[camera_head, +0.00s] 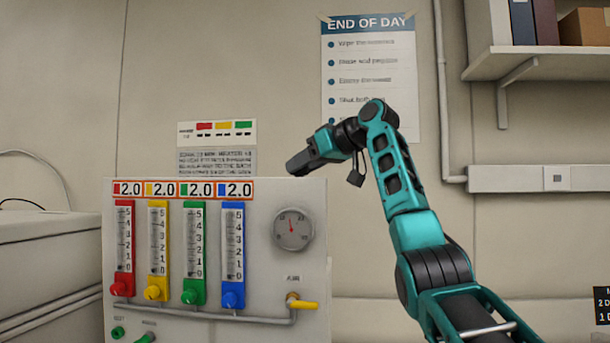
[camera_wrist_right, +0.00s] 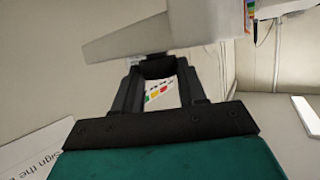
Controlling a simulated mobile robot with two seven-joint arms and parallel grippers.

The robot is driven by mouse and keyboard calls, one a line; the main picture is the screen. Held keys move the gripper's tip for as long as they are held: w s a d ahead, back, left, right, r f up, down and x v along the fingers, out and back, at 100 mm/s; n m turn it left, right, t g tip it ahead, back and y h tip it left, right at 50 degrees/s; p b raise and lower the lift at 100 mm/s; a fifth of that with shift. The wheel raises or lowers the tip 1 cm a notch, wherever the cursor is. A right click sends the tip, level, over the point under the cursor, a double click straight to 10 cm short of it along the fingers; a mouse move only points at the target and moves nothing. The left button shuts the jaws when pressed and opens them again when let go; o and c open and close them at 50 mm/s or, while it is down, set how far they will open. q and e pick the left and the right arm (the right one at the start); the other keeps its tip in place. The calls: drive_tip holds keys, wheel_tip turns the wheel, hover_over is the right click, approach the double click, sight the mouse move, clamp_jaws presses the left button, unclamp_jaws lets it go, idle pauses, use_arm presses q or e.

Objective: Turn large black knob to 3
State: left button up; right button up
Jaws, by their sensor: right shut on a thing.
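My right gripper (camera_head: 297,166) is in the head view, just above the top right of the grey panel (camera_head: 262,290), with its fingers to the left and slightly down. In the right wrist view, its dark fingers (camera_wrist_right: 155,68) close in on a dark piece at the tips, against a light grey slab-like surface (camera_wrist_right: 180,32). I cannot tell whether this piece is the large black knob. No large black knob is clearly visible in the head view. My left gripper is out of view.
The panel carries red, yellow, green and blue flow tubes, each labelled 2.0, a round gauge (camera_head: 293,229) and a yellow valve handle (camera_head: 303,305). A poster (camera_head: 370,60) hangs behind my right arm. A shelf (camera_head: 540,62) is at upper right.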

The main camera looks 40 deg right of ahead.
drive_tip(key=shift+a+m+h, duration=0.2)
drive_tip(key=shift+m+h, duration=0.7)
drive_tip(key=shift+h, duration=0.3)
drive_tip(key=m+h, duration=0.2)
drive_tip(key=h, duration=0.1)
drive_tip(key=shift+a+r+m, duration=0.15)
drive_tip(key=shift+m, duration=0.25)
drive_tip(key=m+h, duration=0.1)
drive_tip(key=m+g+h+p, duration=0.1)
drive_tip(key=h, duration=0.1)
drive_tip(key=shift+w+a+r+m+g, duration=0.1)
drive_tip(key=shift+w+a+m+g, duration=0.1)
drive_tip(key=shift+m+g, duration=0.1)
drive_tip(key=m+g+h+p, duration=0.1)
drive_tip(key=m, duration=0.1)
drive_tip(key=m+g+h+p, duration=0.1)
drive_tip(key=h, duration=0.1)
drive_tip(key=shift+w+a+m+g+p, duration=0.1)
drive_tip(key=shift+a+m+g+p, duration=0.1)
drive_tip(key=shift+m+g+p, duration=0.15)
drive_tip(key=m+g+h, duration=0.2)
drive_tip(key=shift+w+a+m+g, duration=0.1)
drive_tip(key=shift+m+g, duration=0.25)
drive_tip(key=shift+w+f+m+g+h, duration=0.15)
drive_tip(key=shift+m+g+h, duration=0.35)
drive_tip(key=shift+m+g, duration=0.9)
drive_tip(key=o, duration=1)
